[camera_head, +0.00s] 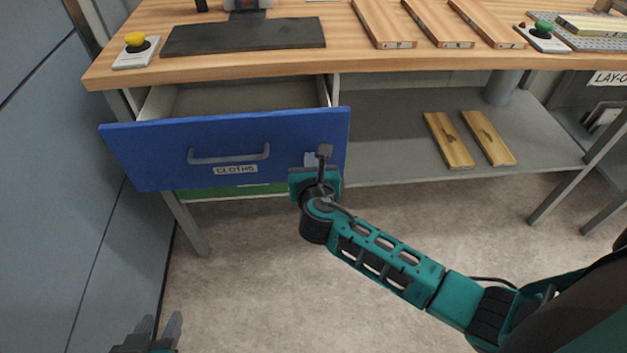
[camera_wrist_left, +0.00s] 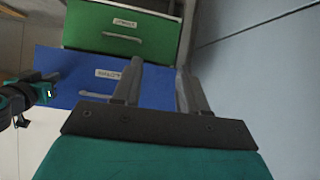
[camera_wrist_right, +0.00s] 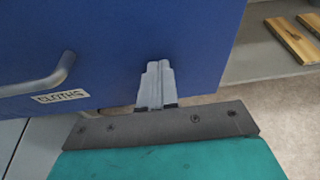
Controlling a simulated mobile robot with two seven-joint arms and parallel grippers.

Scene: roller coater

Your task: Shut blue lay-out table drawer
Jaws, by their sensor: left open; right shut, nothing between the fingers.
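The blue drawer (camera_head: 225,135) hangs pulled out under the wooden lay-out table (camera_head: 345,45), its inside showing behind the front. The front carries a grey handle (camera_head: 229,155) and a CLOTHS label. My right gripper (camera_head: 311,159) is shut and empty at the right part of the blue front, right of the handle. In the right wrist view its fingertips (camera_wrist_right: 159,65) are at the blue surface; I cannot tell whether they touch. My left gripper (camera_head: 160,328) is open and empty, low at the left. The left wrist view also shows the blue front (camera_wrist_left: 75,75).
A green drawer (camera_wrist_left: 117,28) sits below the blue one. A lower shelf (camera_head: 385,130) holds two wooden pieces (camera_head: 448,139) to the right. A blue-grey wall panel (camera_head: 50,170) stands close at left. The floor (camera_head: 240,270) in front is clear.

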